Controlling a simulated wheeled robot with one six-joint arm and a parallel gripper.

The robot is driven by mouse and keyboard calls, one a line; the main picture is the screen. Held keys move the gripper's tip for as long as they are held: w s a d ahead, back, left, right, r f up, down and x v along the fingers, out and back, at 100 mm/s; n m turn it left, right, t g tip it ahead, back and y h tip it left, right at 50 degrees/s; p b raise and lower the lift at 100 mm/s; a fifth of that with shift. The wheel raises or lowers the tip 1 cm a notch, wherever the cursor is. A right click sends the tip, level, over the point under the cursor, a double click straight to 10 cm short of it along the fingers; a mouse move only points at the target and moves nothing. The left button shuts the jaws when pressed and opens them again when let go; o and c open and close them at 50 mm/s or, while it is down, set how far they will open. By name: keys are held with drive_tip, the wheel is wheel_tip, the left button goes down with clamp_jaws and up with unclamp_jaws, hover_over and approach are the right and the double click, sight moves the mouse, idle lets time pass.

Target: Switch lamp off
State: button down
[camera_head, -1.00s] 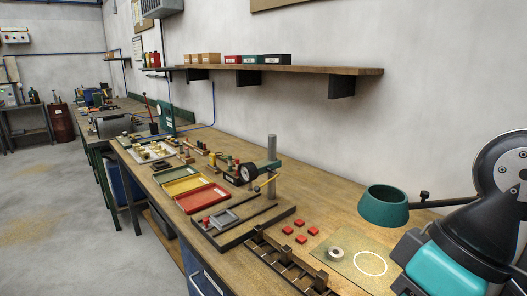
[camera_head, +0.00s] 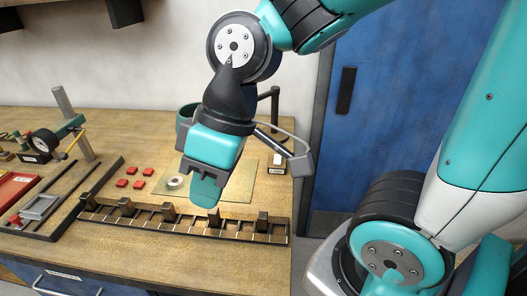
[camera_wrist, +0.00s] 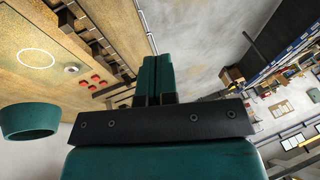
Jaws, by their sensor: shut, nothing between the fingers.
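The lamp's green shade (camera_head: 186,112) shows in the head view behind my arm, which hides most of it. A dark upright post (camera_head: 275,105) with a short top arm stands right of it. A small dark box with a pale front (camera_head: 276,165) sits near the post's foot; I cannot make out a switch on it. In the wrist view the green shade (camera_wrist: 28,120) is whole at the left, apart from my gripper. My gripper (camera_head: 206,192) is shut and empty, above the front part of the bench, pointing down. Its closed fingers show in the wrist view (camera_wrist: 154,75).
Several red blocks (camera_head: 133,170) and a metal ring (camera_head: 175,182) lie on the bench. A slotted dark rack (camera_head: 185,224) runs along the bench front. A drill stand (camera_head: 68,135) is at the left. A blue door (camera_head: 385,100) is right of the bench.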

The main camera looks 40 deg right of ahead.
drive_tip(key=w+d+f+n+t+y+p, duration=0.1)
drive_tip(key=w+d, duration=0.2)
drive_tip(key=w, duration=0.3)
drive_tip(key=w+d+f+n+t, duration=0.1)
drive_tip(key=w+d, duration=0.2)
drive_tip(key=w, duration=0.2)
drive_tip(key=n+t+h+p, duration=0.3)
drive_tip(key=n+t, duration=0.1)
drive_tip(key=t, duration=0.3)
hover_over(277, 161)
wheel_tip(277, 161, down, 11)
drive_tip(key=shift+s+a+f, duration=0.1)
drive_tip(key=shift+s+a, duration=0.2)
drive_tip(key=shift+s, duration=0.05)
drive_tip(key=shift+f, duration=0.1)
drive_tip(key=f+b, duration=0.1)
drive_tip(key=f, duration=0.1)
drive_tip(key=f+b, duration=0.2)
drive_tip(key=f, duration=0.1)
drive_tip(key=f+b, duration=0.2)
drive_tip(key=f, duration=0.1)
drive_tip(key=shift+w+d, duration=0.35)
drive_tip(key=shift+f+b, duration=0.3)
drive_tip(key=shift+b, duration=0.25)
drive_tip(key=shift+f, duration=0.2)
